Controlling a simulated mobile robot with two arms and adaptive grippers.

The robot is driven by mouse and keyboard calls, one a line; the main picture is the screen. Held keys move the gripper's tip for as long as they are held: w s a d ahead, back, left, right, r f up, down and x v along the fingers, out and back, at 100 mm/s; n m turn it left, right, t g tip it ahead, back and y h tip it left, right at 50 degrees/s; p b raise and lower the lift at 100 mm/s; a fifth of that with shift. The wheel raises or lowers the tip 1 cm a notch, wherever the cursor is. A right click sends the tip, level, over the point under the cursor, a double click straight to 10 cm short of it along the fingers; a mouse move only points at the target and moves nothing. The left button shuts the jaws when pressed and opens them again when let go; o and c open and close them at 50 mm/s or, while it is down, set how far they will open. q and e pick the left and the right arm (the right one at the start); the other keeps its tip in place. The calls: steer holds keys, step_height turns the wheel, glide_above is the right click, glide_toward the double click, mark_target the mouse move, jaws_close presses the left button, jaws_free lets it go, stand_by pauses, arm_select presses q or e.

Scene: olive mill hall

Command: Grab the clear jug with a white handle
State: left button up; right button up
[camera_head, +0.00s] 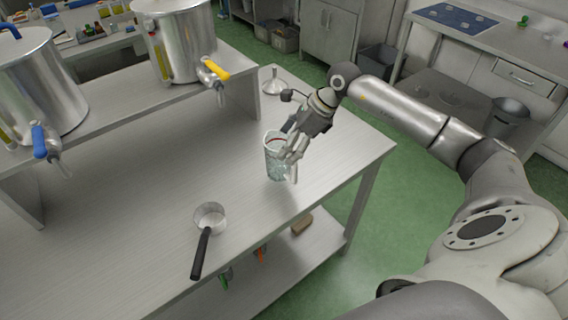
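The clear jug (274,160) stands upright on the metal table near its right edge. Its body is see-through and greenish, with a red line near the rim. A pale strip at its right side looks like the white handle, partly hidden by my fingers. My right gripper (293,152) reaches down from the upper right, with its fingers at the handle side of the jug. I cannot tell whether the fingers are closed on the handle. My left gripper is not in view.
Two steel tanks with a blue tap (40,140) and a yellow tap (215,69) stand on a raised shelf at left. The table's middle is clear.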

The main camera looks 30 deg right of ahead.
steer(key=shift+s+f, duration=0.1)
steer(key=shift+s, duration=0.05)
steer(key=c, duration=1)
steer(key=shift+f, duration=0.1)
steer(key=shift+r+b, duration=0.45)
steer(key=shift+b, duration=0.05)
steer(key=shift+c, duration=0.8)
step_height(320, 180, up, 3)
steer(key=shift+s+f+b, duration=0.15)
steer(key=shift+b, duration=0.55)
jaws_close()
steer(key=s+r, duration=0.1)
steer(key=s+a+r+b, duration=0.1)
steer(key=r, duration=0.1)
steer(key=shift+s+a+r, duration=0.3)
steer(key=shift+s+r, duration=0.1)
steer(key=s+a+r+b, duration=0.3)
steer(key=s+r, duration=0.3)
steer(key=s, duration=0.3)
steer(key=shift+a, duration=0.85)
